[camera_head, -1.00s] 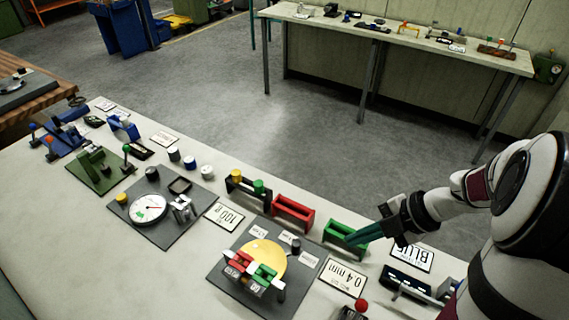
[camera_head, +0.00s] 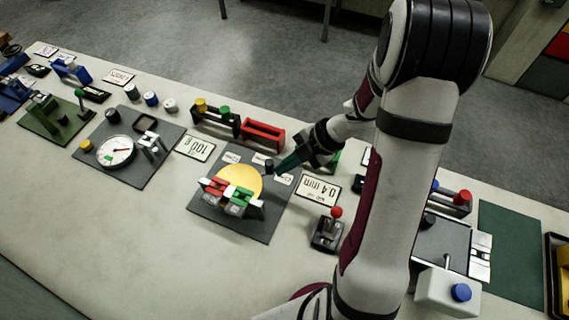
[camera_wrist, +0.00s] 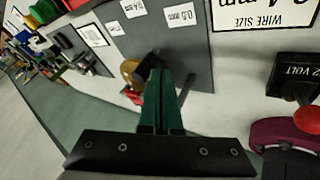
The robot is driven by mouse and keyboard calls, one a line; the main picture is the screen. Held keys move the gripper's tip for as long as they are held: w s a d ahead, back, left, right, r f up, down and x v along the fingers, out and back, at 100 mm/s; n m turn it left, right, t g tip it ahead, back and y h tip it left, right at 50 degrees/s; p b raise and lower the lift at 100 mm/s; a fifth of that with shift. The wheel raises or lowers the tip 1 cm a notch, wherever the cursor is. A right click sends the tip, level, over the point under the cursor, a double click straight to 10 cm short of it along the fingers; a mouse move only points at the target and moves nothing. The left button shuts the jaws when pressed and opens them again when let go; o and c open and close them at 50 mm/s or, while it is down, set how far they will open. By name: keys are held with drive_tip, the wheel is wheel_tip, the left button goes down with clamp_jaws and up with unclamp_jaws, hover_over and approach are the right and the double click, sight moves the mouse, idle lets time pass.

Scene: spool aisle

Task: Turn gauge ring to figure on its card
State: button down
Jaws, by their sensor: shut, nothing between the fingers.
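The yellow gauge ring (camera_head: 240,180) lies on a dark grey plate (camera_head: 268,208), with red and green blocks at its front edge. A black knob (camera_head: 269,164) stands at its right rear edge. Small white labels (camera_head: 284,179) lie around it. The wire size card (camera_head: 318,190), reading 0.4 mm, lies to the right of the plate. My gripper (camera_head: 278,168) is shut and empty, its green fingertips close to the knob. In the wrist view the fingers (camera_wrist: 160,90) partly cover the knob (camera_wrist: 149,64) and ring (camera_wrist: 129,70); I cannot tell whether they touch the knob.
A red-knobbed switch box (camera_head: 328,232) stands right of the plate. A red open holder (camera_head: 263,134) stands behind it. To the left are a 100 g card (camera_head: 195,146) and a round white dial (camera_head: 115,151). The front left tabletop is clear.

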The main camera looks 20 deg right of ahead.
drive_tip(key=shift+w, duration=0.15)
drive_tip(key=w+a+n+g, duration=0.1)
drive_tip(key=w+n+g, duration=0.3)
drive_tip(key=w+n, duration=0.2)
drive_tip(key=shift+w+a, duration=0.15)
drive_tip(key=shift+w, duration=0.5)
idle(0.4)
idle(0.4)
